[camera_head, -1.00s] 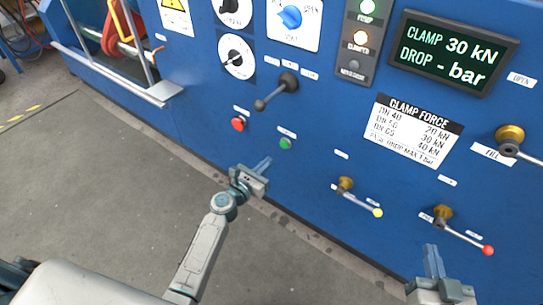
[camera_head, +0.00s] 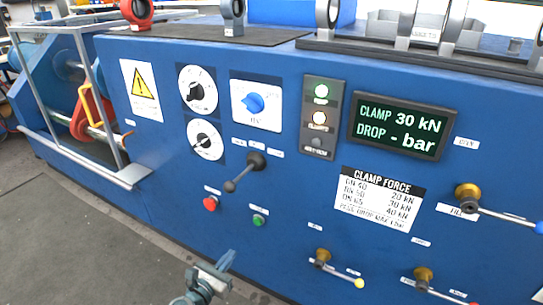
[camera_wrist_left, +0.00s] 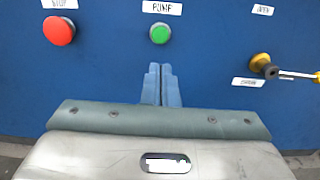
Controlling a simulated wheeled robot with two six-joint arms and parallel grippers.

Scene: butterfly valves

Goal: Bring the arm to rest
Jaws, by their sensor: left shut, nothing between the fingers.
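My left gripper (camera_head: 224,262) shows at the bottom middle of the head view, in front of the blue panel and below the green button (camera_head: 259,220). In the left wrist view its two blue-grey fingers (camera_wrist_left: 161,84) are together with nothing between them. They point at the panel below the green button (camera_wrist_left: 160,33), apart from it in the picture. My right gripper is not in the current head view.
The blue panel (camera_head: 150,185) carries a red button (camera_head: 210,203), a black lever (camera_head: 243,172), a display (camera_head: 403,126) reading 30 kN, and brass valves with yellow (camera_head: 359,283) and blue (camera_head: 540,227) handle tips. Grey floor (camera_head: 60,240) lies open at left.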

